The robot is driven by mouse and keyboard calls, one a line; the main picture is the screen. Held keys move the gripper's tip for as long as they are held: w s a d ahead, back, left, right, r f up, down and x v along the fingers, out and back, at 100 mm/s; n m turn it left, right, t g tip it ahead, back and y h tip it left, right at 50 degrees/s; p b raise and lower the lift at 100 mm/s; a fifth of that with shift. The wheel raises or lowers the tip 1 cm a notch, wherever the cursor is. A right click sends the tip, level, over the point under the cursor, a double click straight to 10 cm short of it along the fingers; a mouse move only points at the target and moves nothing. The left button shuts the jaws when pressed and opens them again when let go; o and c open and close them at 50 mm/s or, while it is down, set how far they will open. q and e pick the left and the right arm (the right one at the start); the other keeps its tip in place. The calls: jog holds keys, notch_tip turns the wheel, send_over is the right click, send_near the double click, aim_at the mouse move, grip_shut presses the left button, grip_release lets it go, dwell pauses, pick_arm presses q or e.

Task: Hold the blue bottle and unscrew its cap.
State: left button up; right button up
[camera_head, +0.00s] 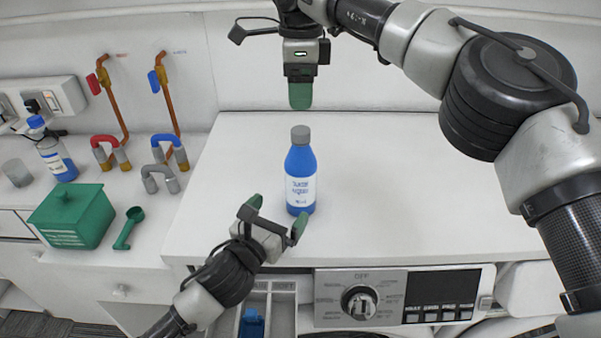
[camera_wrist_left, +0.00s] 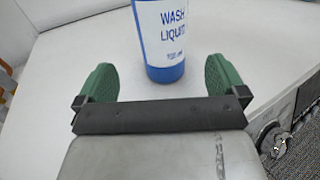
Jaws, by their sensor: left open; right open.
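The blue bottle (camera_head: 300,175) stands upright on the white top, with a white label and a grey cap (camera_head: 300,134). Its lower part and label show in the left wrist view (camera_wrist_left: 163,40); its cap is out of that picture. My left gripper (camera_head: 276,217) is open, low at the bottle's near left side. In the left wrist view its green fingertips (camera_wrist_left: 160,84) are spread, with the bottle ahead between them and no contact visible. My right gripper (camera_head: 300,96) points down above and behind the cap, apart from it. Its fingers overlap in the head view.
A green box (camera_head: 70,218), a green scoop (camera_head: 128,228), pipes (camera_head: 165,165) and another blue-capped bottle (camera_head: 53,152) stand on the left counter. A control panel with a dial (camera_head: 360,301) is at the front edge. The white top right of the bottle is clear.

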aim_at(293, 195)
pick_arm(q)
jog(key=shift+w+d+r, duration=0.1)
jog(key=shift+w+d, duration=0.15)
jog(key=shift+w, duration=0.1)
pick_arm(e)
jog(key=shift+s+r, duration=0.1)
jog(key=shift+s, duration=0.05)
pick_arm(q)
jog(key=x, duration=0.3)
jog(key=shift+w+d+r, duration=0.2)
jog(key=shift+w+d, duration=0.05)
jog(key=shift+d, duration=0.1)
pick_arm(e)
jog(key=shift+s+r, duration=0.25)
jog(key=shift+s, duration=0.3)
pick_arm(q)
jog(key=x, duration=0.4)
jog(key=shift+w+a+f, duration=0.1)
jog(key=shift+w+f, duration=0.05)
pick_arm(e)
jog(key=shift+w+f, duration=0.25)
jog(key=shift+w, duration=0.15)
pick_arm(q)
jog(key=shift+w, duration=0.25)
jog(key=shift+w+d, duration=0.1)
jog(key=shift+d, duration=0.15)
pick_arm(e)
jog(key=shift+s+r, duration=0.15)
jog(key=shift+s, duration=0.05)
